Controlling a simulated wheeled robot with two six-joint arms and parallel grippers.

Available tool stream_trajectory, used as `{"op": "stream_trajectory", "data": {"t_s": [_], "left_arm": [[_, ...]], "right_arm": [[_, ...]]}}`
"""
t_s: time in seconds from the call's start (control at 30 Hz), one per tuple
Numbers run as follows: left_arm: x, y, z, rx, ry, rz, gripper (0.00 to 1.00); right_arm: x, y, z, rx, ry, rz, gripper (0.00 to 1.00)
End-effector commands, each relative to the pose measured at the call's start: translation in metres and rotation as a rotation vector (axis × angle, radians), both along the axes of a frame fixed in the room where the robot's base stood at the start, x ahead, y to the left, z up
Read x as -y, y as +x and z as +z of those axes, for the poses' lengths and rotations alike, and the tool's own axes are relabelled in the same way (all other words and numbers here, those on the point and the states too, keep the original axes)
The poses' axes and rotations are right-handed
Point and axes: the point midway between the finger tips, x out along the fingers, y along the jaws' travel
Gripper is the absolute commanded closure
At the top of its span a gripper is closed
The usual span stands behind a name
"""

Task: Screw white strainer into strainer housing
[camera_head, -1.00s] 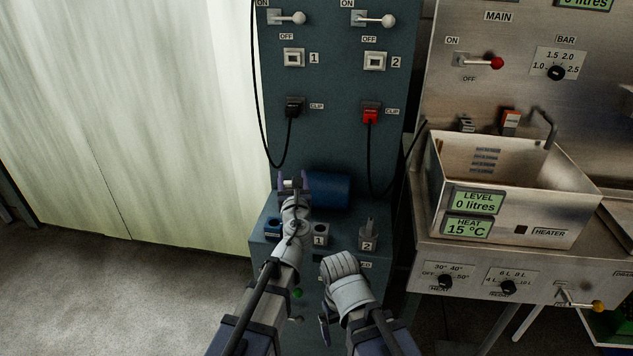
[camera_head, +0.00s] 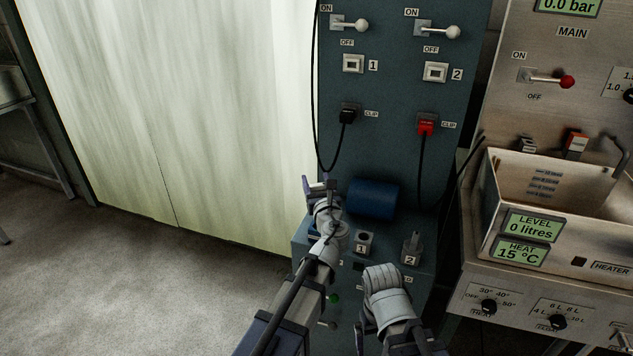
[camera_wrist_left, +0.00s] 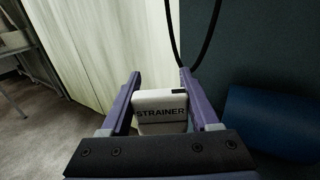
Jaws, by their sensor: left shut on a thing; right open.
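The white strainer (camera_wrist_left: 160,112), a block labelled "STRAINER", shows in the left wrist view between the two purple fingers of my left gripper (camera_wrist_left: 160,100). The gripper is shut on it. In the head view my left gripper (camera_head: 321,187) is in front of the blue-green panel's left edge, left of a blue cylinder (camera_head: 374,200). The strainer is hard to make out there. My right gripper (camera_head: 362,337) is low in the head view, below the numbered sockets; it is open, and its fingers are partly hidden by its wrist. I cannot pick out a strainer housing for certain.
The panel (camera_head: 385,80) carries levers, switches, and black and red clips with hanging cables. Below are socket 1 (camera_head: 365,240) and socket 2 (camera_head: 412,248). A metal tank (camera_head: 555,205) stands right. A pale curtain (camera_head: 160,100) hangs left, above clear floor.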

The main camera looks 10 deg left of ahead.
Motion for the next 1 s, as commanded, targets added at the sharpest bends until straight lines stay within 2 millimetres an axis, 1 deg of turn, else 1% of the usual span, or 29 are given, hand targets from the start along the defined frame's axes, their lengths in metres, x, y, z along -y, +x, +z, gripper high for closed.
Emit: {"op": "stream_trajectory", "data": {"t_s": [0.03,0.5,0.67,1.0], "left_arm": [[0.000,0.000,-0.007,0.000,0.000,0.000,0.95],[0.000,0.000,-0.047,0.000,0.000,-0.001,0.95],[0.000,0.000,-0.051,0.000,0.000,-0.001,0.95],[0.000,0.000,-0.050,0.000,0.000,0.000,0.95]], "right_arm": [[0.000,0.000,-0.007,0.000,0.000,0.000,0.02],[0.000,0.000,-0.047,0.000,0.000,0.000,0.02],[0.000,0.000,-0.051,0.000,0.000,0.000,0.02],[0.000,0.000,-0.050,0.000,0.000,0.000,0.02]]}}
